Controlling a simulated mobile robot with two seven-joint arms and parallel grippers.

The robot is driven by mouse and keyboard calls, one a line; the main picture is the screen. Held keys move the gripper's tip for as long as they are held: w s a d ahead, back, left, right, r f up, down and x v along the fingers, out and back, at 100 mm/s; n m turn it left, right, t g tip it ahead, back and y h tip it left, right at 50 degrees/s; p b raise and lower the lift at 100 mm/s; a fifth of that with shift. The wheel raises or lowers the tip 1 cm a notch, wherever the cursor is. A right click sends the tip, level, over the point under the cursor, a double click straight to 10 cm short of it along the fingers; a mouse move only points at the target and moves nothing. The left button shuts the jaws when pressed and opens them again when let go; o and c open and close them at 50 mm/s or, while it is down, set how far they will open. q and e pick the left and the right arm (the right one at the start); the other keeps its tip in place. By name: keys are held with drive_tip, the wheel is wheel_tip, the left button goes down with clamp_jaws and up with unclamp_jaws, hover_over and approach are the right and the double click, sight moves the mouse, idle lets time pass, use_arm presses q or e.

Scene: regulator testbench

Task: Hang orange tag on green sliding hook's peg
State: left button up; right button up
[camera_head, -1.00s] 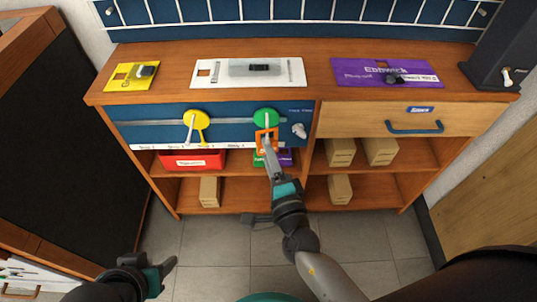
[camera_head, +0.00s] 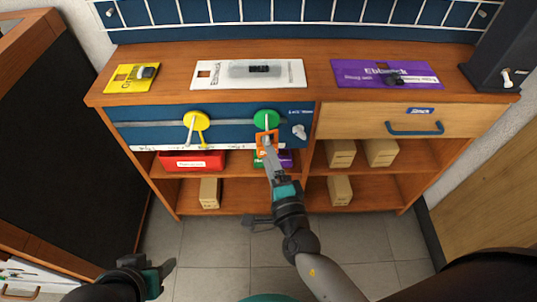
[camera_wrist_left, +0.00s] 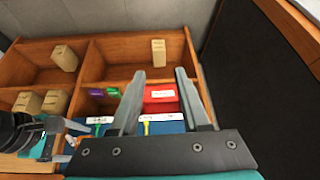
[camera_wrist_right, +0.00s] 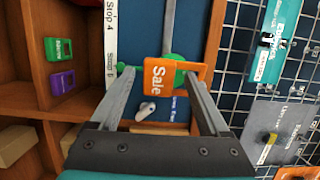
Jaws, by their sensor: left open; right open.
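The green sliding hook (camera_head: 267,117) sits on the rail of the blue panel, toward the panel's right end. The orange tag (camera_head: 264,137), marked "Sale" in the right wrist view (camera_wrist_right: 158,78), is at the front of the green hook, just below its disc in the head view. Green parts of the hook show behind the tag. Whether the tag's hole is around the peg cannot be told. My right gripper (camera_wrist_right: 150,75) is open, its fingers on either side of the tag. My left gripper (camera_head: 163,272) is open and empty, low at the left, far from the hook.
A yellow hook (camera_head: 195,118) is on the same rail to the left. Below are a red bin (camera_head: 192,160) and shelves with several cardboard boxes. A drawer (camera_head: 368,122) with a blue handle is at the right. The floor before the bench is clear.

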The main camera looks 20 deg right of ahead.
use_arm(q)
wheel_tip(320, 180, down, 6)
drive_tip(key=s+g+p, duration=0.1)
drive_tip(key=p, duration=0.2)
drive_tip(key=shift+a+f+g+p, duration=0.25)
drive_tip(key=shift+a+g+p, duration=0.1)
drive_tip(key=shift+a+g, duration=0.05)
use_arm(e)
drive_tip(key=s, duration=1.5)
drive_tip(key=shift+s+a, duration=0.1)
